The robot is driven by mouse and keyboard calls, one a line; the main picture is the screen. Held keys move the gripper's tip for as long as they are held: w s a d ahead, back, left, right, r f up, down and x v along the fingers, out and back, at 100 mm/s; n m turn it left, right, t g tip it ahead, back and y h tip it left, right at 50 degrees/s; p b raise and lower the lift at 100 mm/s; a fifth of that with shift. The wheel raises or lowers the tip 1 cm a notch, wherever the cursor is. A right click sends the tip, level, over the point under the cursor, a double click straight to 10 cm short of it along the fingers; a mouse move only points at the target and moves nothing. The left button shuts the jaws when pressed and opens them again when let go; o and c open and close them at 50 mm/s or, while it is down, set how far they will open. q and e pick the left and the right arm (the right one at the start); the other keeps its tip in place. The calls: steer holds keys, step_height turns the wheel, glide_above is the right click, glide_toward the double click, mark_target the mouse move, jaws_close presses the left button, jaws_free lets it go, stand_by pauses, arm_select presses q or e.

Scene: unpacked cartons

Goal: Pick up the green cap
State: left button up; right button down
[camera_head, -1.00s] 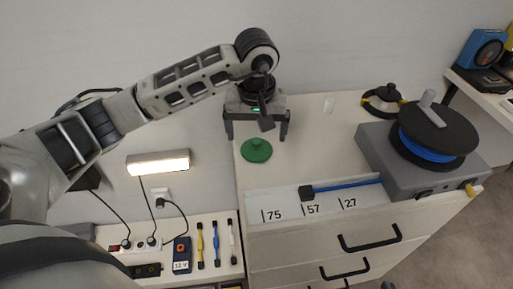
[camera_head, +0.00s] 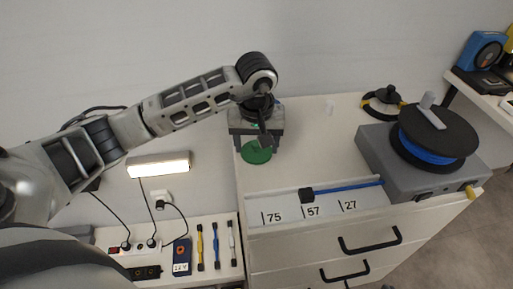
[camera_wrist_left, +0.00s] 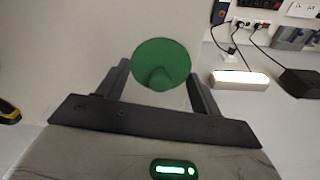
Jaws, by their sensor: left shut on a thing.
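The green cap (camera_head: 257,155) is a round disc with a raised knob. It is at the left end of the white cabinet top, in front of the wall. My left gripper (camera_head: 256,147) reaches down over it from behind and is shut on it. In the left wrist view the cap (camera_wrist_left: 162,65) shows its whole face, with one finger of my left gripper (camera_wrist_left: 159,76) on each side of the knob. Whether the cap is clear of the surface cannot be told. My right gripper is not in view.
The white cabinet top (camera_head: 315,150) is clear right of the cap. A grey box with a blue cable reel (camera_head: 430,145) and a black-yellow ring (camera_head: 383,103) stand right. A lit lamp (camera_head: 158,164) is on the left.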

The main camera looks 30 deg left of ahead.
arm_select(q)
steer(key=shift+r, duration=0.55)
step_height(320, 180, up, 2)
steer(key=shift+r, duration=0.2)
steer(key=w+d+r, duration=0.1)
steer(key=d+r, duration=0.8)
steer(key=d, duration=0.5)
steer(key=shift+w+r, duration=0.2)
steer(key=shift+r, duration=0.05)
